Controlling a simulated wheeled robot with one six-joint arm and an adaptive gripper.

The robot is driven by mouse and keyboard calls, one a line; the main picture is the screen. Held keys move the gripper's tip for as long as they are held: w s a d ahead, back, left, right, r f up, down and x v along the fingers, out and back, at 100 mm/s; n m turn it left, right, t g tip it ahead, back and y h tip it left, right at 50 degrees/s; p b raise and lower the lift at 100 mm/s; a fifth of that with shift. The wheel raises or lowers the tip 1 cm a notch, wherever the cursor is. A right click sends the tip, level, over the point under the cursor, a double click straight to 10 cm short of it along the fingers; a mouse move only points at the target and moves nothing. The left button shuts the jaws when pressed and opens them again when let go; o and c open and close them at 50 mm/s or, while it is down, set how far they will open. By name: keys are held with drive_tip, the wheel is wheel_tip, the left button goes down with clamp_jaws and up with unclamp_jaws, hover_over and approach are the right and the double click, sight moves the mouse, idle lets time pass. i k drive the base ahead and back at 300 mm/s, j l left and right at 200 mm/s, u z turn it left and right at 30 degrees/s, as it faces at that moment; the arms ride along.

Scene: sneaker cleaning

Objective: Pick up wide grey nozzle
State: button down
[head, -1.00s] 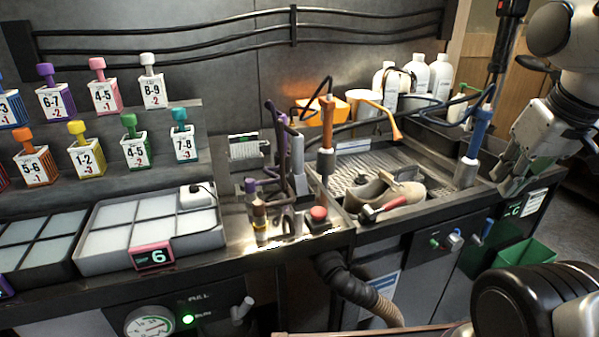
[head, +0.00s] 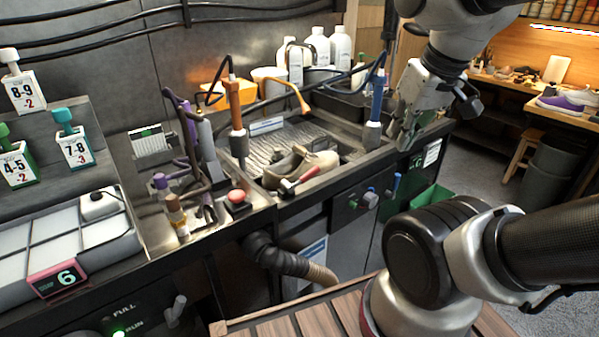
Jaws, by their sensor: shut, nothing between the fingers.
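I cannot make out a wide grey nozzle for certain. A grey upright piece (head: 207,150) stands in the purple and dark rack left of the wash basin; its shape is too small to tell. An orange-handled hose tool (head: 235,105) and a blue-handled hose tool (head: 376,103) stand upright at the basin, each with a grey lower end. My gripper (head: 403,140) hangs over the right end of the counter, just right of the blue-handled tool. It is shut and empty, pointing down.
A beige sneaker (head: 300,165) lies in the basin with a red-headed brush (head: 300,182) at its front. A red button (head: 237,197) and small bottles stand to the left. White bottles (head: 318,45) stand behind. Hoses arch over the basin. A green bin (head: 430,197) is below right.

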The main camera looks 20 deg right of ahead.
sight(211, 167)
drive_tip(key=k+j, duration=0.1)
drive_tip(key=j, duration=0.75)
drive_tip(key=k+j+z, duration=0.1)
drive_tip(key=j, duration=0.35)
drive_tip(key=k+j, duration=0.15)
drive_tip(key=j, duration=0.25)
drive_tip(key=k+j, duration=0.1)
drive_tip(key=j, duration=0.35)
drive_tip(key=z, duration=0.05)
